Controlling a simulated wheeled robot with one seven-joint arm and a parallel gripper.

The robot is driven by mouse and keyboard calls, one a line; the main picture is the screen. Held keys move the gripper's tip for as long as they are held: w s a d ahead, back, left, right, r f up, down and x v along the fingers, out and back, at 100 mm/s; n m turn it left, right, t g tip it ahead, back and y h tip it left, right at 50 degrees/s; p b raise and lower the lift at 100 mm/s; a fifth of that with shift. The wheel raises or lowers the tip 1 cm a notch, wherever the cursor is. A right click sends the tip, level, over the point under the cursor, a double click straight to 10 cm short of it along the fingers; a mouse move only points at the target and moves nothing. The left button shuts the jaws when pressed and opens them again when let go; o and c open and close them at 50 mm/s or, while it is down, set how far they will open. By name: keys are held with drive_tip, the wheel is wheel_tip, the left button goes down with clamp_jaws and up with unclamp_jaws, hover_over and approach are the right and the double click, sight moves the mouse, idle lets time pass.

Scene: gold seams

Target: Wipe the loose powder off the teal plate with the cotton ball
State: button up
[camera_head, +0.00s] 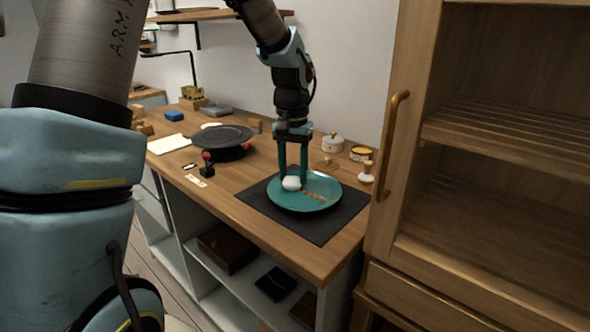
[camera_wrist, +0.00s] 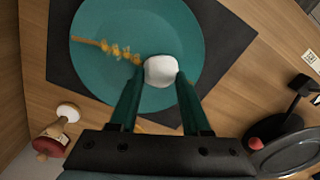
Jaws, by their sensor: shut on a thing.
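The teal plate (camera_head: 327,203) lies on a dark square mat (camera_head: 258,203) near the right end of the bench. A white cotton ball (camera_head: 291,183) is held between the fingers of my gripper (camera_head: 292,178), at the left part of the plate. In the wrist view the cotton ball (camera_wrist: 160,71) sits between both fingertips, low over or on the plate (camera_wrist: 185,30); whether it touches I cannot tell. A streak of golden-brown powder (camera_head: 318,196) lies on the plate; in the wrist view this powder (camera_wrist: 105,48) runs from beside the ball toward the plate's edge.
A dark round turntable (camera_head: 222,137) with red knobs stands left of the mat. Behind the plate are a white lidded jar (camera_head: 333,142), a gold-rimmed tin (camera_head: 361,154) and a stamp-like knob (camera_head: 366,174). A wooden cabinet (camera_head: 415,125) stands close on the right.

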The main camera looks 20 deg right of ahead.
drive_tip(key=shift+a, duration=0.15)
drive_tip(key=shift+w+d, duration=0.2)
drive_tip(key=shift+d, duration=0.2)
drive_tip(key=shift+s+a+p, duration=0.2)
drive_tip(key=shift+a+p, duration=0.1)
drive_tip(key=shift+p, duration=0.05)
drive_tip(key=shift+w+d+r+p, duration=0.1)
drive_tip(key=shift+w+d+p, duration=0.25)
drive_tip(key=shift+d+p, duration=0.25)
drive_tip(key=shift+s+a, duration=0.1)
drive_tip(key=shift+s, duration=0.9)
drive_tip(key=shift+s+d+f, duration=0.2)
drive_tip(key=shift+s+d, duration=0.35)
drive_tip(key=shift+d, duration=0.25)
drive_tip(key=shift+s+r, duration=0.1)
drive_tip(key=shift+s, duration=0.85)
drive_tip(key=shift+s+d, duration=0.25)
drive_tip(key=shift+d, duration=0.7)
